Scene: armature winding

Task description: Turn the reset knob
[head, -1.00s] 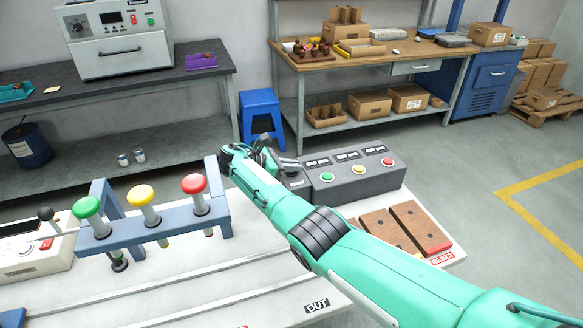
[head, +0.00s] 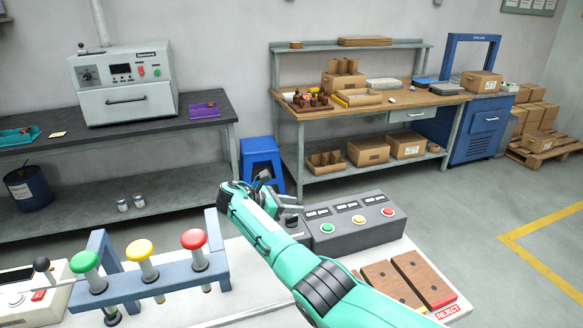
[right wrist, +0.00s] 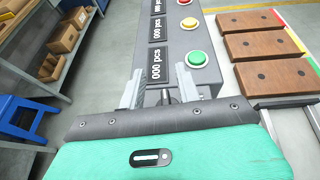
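The grey counter box (head: 345,224) has three displays and green, yellow and red buttons; it also shows in the right wrist view (right wrist: 175,62). My right gripper (head: 283,200) is at the left end of this box. In the right wrist view my right gripper (right wrist: 161,88) has its two fingers apart, pointing at the near end of the box. A small dark grey piece (right wrist: 165,97) shows low between the fingers; I cannot tell if it is the reset knob. No other knob is clear on the box, and my arm hides part of that end. My left gripper is not in view.
A blue rack with green (head: 85,262), yellow (head: 139,251) and red (head: 194,239) plungers stands left of my right arm. Brown blocks (head: 424,279) lie in front of the box by the REJECT label (head: 447,312). A blue stool (head: 261,163) stands behind.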

